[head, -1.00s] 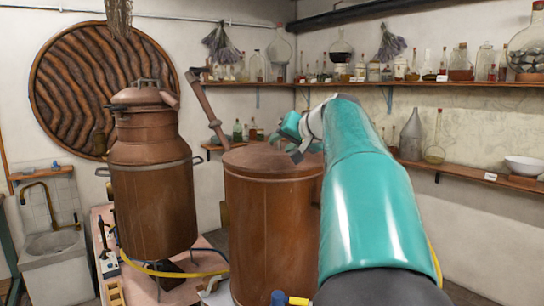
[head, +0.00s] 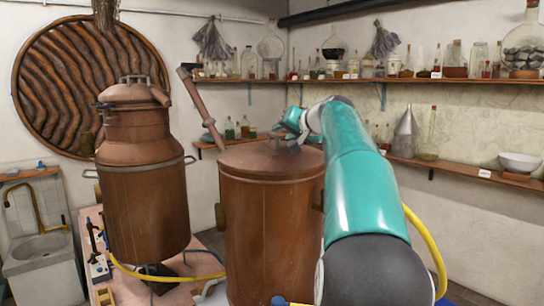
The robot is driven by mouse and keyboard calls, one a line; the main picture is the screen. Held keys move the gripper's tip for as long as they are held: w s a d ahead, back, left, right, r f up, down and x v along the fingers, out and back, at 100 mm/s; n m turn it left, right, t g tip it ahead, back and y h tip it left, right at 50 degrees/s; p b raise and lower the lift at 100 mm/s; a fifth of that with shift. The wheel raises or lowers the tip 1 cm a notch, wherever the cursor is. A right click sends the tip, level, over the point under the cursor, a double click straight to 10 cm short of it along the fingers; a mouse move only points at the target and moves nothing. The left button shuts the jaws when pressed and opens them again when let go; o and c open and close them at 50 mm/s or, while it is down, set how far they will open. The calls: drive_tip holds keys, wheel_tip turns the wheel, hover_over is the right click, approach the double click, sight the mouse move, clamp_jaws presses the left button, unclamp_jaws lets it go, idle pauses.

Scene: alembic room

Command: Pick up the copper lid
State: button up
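A flat, round copper lid (head: 247,158) covers the large copper vessel (head: 262,235) in the middle of the head view. My gripper (head: 290,140) is over the lid's back right part, at the end of my teal arm. Its fingers are small and partly hidden by my arm, so I cannot tell whether they are open or touch the lid. The right side of the lid and vessel is partly behind my arm. A second copper pot (head: 145,205) on the left has its own domed copper top (head: 133,93) with a handle.
A slanted copper pipe (head: 202,108) rises behind the vessels. Shelves (head: 440,168) with bottles and a white bowl (head: 520,162) line the right walls. A pink table (head: 200,285) bears the left pot and hoses. A sink (head: 42,250) stands at the far left.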

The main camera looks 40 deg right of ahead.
sight(273, 135)
drive_tip(key=shift+x, duration=3.45)
drive_tip(key=shift+w+a+r, duration=0.1)
drive_tip(key=shift+w, duration=0.05)
clamp_jaws()
